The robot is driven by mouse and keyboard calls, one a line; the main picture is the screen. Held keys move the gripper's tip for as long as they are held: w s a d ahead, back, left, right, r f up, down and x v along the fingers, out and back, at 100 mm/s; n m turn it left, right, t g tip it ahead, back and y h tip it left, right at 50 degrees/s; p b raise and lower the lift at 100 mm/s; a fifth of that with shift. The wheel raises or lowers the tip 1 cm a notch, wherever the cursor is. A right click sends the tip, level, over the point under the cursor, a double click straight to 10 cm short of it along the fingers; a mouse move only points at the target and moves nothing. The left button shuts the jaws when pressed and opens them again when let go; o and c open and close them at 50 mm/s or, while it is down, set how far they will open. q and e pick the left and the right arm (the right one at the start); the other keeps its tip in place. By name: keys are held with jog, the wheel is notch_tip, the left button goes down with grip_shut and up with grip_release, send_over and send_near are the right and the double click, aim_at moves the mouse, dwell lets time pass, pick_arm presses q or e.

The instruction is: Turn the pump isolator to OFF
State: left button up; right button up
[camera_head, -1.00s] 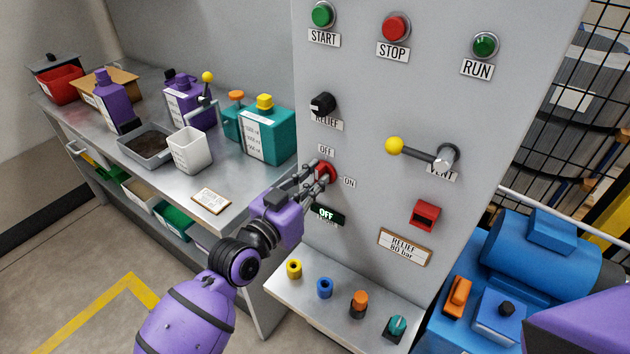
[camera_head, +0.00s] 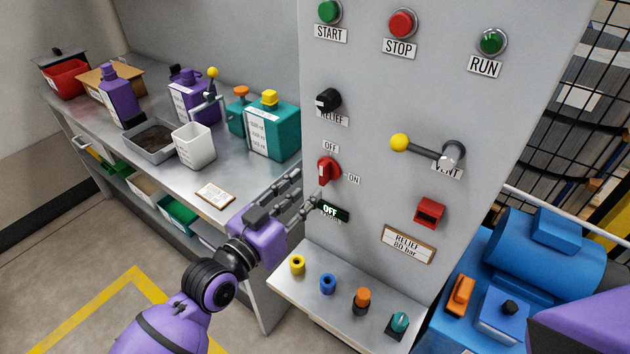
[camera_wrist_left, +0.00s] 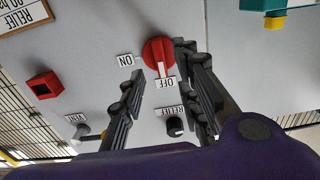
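The pump isolator is a red rotary knob (camera_head: 327,171) on the grey panel, with an OFF label (camera_head: 330,147) above and an ON label (camera_head: 350,179) at its right. Its handle stands upright, its white mark toward OFF. In the left wrist view the knob (camera_wrist_left: 157,50) also has its white mark beside the OFF label (camera_wrist_left: 165,84). A small display (camera_head: 332,211) below reads OFF in green. My left gripper (camera_head: 307,189) is open and empty, off the panel, below left of the knob. My right gripper is out of view.
The yellow-tipped vent lever (camera_head: 425,147) sticks out at the right of the panel. The black relief knob (camera_head: 327,99) is above the isolator. A ledge (camera_head: 340,300) with coloured knobs juts out below. A bench (camera_head: 258,173) with bottles and bins stands at the left.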

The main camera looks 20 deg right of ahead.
pick_arm(q)
jog(key=v, duration=0.5)
jog(key=shift+s+a, duration=0.15)
jog(key=shift+a, duration=0.1)
